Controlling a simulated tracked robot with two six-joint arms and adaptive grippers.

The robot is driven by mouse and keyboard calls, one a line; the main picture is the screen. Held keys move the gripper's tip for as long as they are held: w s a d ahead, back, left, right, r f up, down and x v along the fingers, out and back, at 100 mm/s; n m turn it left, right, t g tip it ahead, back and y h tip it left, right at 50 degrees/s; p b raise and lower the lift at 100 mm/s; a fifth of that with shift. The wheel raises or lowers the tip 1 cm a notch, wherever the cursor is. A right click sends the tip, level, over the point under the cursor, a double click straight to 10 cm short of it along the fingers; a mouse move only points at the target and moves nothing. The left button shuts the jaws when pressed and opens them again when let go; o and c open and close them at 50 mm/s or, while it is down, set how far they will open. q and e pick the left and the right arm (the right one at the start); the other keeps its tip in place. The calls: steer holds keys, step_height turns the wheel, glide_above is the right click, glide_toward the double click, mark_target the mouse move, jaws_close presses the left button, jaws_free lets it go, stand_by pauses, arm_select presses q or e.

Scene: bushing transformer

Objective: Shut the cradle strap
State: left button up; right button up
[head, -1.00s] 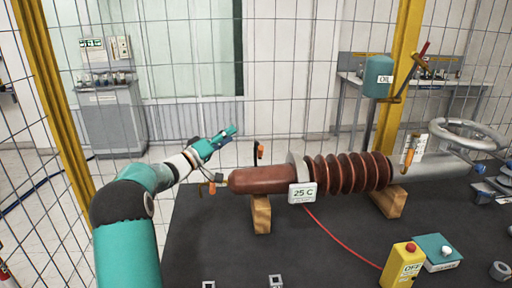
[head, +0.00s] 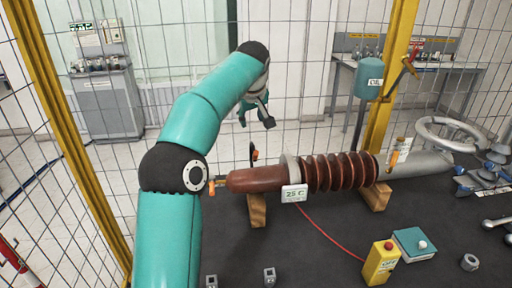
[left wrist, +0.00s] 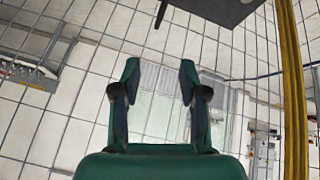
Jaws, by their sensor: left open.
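The brown bushing (head: 262,179) lies on two wooden cradle blocks, the left one (head: 257,210) and the right one (head: 376,197). A thin dark upright piece with an orange end (head: 254,156) stands behind the bushing above the left block; it looks like the cradle strap, standing open. My left gripper (head: 257,116) is above and behind it, apart from it, partly hidden by my arm. My right gripper is not in view.
The dark table (head: 310,255) carries a yellow button box (head: 380,262), a teal box (head: 414,243) and loose metal parts at the right. A red cable runs across it. A wire fence with yellow posts stands around.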

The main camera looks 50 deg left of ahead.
mark_target(256, 152)
arm_select(q)
steer(key=s+d+r+m+g+h, duration=0.1)
steer(key=s+d+h, duration=0.1)
steer(key=d, duration=0.3)
steer(key=shift+y, duration=0.3)
steer(key=p+x, duration=0.1)
steer(key=x, duration=1.6)
steer(key=shift+a+r, duration=0.1)
steer(key=shift+c, duration=0.3)
jaws_close()
